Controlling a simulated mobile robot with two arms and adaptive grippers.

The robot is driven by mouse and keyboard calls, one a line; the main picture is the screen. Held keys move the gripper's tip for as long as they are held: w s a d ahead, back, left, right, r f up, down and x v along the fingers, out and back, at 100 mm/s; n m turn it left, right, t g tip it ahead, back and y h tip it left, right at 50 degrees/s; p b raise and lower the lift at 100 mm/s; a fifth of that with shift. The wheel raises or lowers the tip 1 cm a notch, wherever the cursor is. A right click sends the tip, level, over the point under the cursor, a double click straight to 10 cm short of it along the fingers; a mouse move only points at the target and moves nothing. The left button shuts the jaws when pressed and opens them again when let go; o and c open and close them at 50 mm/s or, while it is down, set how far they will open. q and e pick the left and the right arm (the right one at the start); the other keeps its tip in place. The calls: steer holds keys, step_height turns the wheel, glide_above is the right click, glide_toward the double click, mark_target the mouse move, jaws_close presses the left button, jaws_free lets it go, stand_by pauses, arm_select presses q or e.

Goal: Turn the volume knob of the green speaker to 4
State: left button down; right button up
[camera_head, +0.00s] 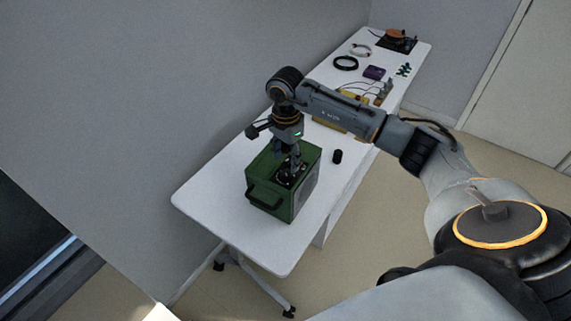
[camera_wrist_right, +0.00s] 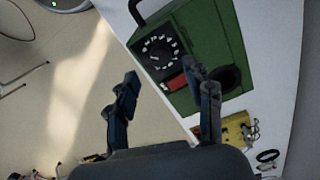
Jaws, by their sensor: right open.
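The green speaker (camera_head: 270,205) stands on the white table, with a black handle on one side. It fills the upper part of the right wrist view (camera_wrist_right: 212,28). A round black volume knob (camera_wrist_right: 158,52) with white marks around it sits on a dark panel of the speaker; I cannot read its setting. My right gripper (camera_head: 291,170) points down just over the panel, and its fingers hide part of it in the head view. In the right wrist view my right gripper (camera_wrist_right: 160,72) is open and empty, its fingers spread below the knob. My left gripper is not in view.
A red part (camera_wrist_right: 175,82) lies beside the knob on the speaker. A small black cylinder (camera_head: 337,156) stands on the table (camera_head: 215,190) right of the speaker. Farther back are a yellow object (camera_head: 328,122), black ring (camera_head: 345,63) and purple box (camera_head: 374,72). A wall borders the table's left side.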

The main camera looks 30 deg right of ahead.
mark_target(286, 172)
step_height(286, 172, down, 5)
steer(key=shift+r+p, duration=0.1)
steer(key=shift+p, duration=0.4)
jaws_close()
